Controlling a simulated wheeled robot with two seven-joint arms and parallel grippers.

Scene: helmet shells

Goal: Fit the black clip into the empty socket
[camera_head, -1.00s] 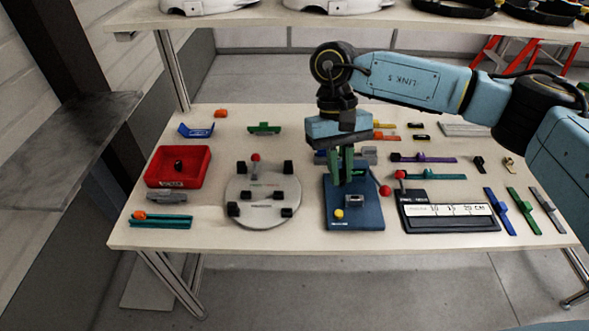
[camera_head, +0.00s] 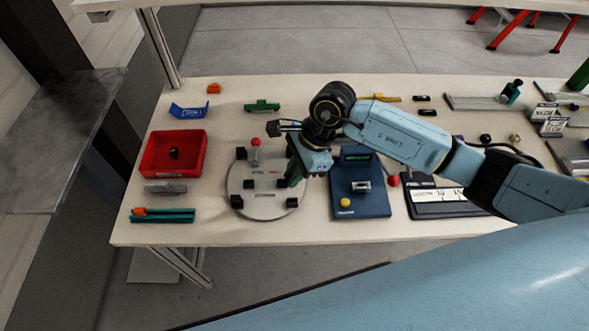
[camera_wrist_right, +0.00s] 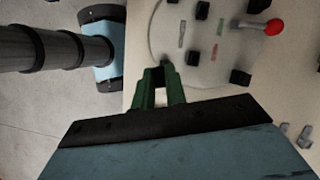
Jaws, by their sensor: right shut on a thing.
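My right gripper (camera_head: 292,183) is over the right edge of the round grey plate (camera_head: 262,209), its green fingers pointing down. In the right wrist view the fingers (camera_wrist_right: 161,75) are shut with a small dark thing between their tips, which I take to be the black clip; it is mostly hidden. The plate carries several black blocks and a red-knobbed lever (camera_head: 255,150). Which spot is the empty socket I cannot tell. Two small black pieces (camera_head: 423,98) lie at the back of the table. My left gripper is out of view.
Right of the plate is a blue device (camera_head: 375,207) with a small metal block (camera_head: 361,187) and a yellow knob (camera_head: 345,202). A red tray (camera_head: 152,155) stands left of the plate.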

